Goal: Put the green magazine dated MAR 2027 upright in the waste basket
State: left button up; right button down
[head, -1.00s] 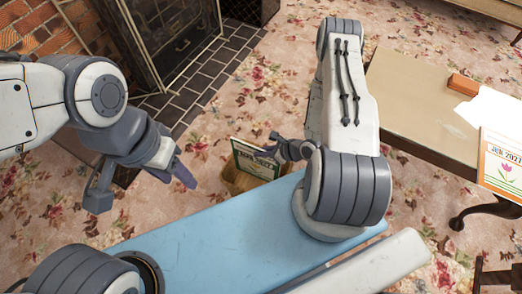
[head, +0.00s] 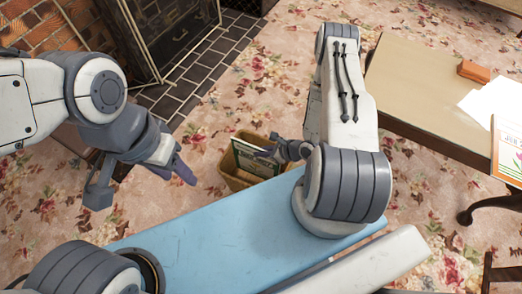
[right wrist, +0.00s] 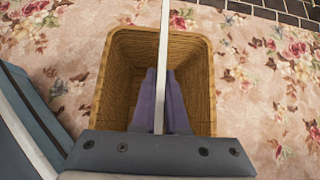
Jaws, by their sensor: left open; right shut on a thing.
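The green magazine (head: 250,160) stands upright at the wicker waste basket (head: 233,181), its lower part hidden by the basket's near wall. Its date is too small to read now. My right gripper (head: 266,153) is shut on the magazine's upper part. In the right wrist view the magazine (right wrist: 163,60) is a thin pale edge between the purple fingers (right wrist: 160,105), above the opening of the basket (right wrist: 205,85). I cannot tell whether its lower edge touches the basket floor. My left gripper (head: 140,185) is open and empty, to the left of the basket.
A wooden table (head: 420,95) at the right holds an orange-brown block (head: 472,71), white paper (head: 488,103) and another magazine (head: 508,155). A fireplace screen (head: 165,40) and dark hearth tiles (head: 205,65) lie at the back left. Flowered carpet surrounds the basket.

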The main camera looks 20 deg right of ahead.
jog(key=shift+f+b, duration=1.1)
jog(key=shift+f, duration=0.6)
jog(key=c, duration=0.9)
grip_release()
jog(key=shift+o, duration=0.2)
jog(key=p+v, duration=0.3)
jog(key=v, duration=0.6)
jog(key=shift+s+d+r, duration=0.15)
jog(key=shift+d+r, duration=0.05)
jog(key=shift+s+d+r, duration=0.2)
jog(key=shift+s+r, duration=0.05)
jog(key=shift+s, duration=0.1)
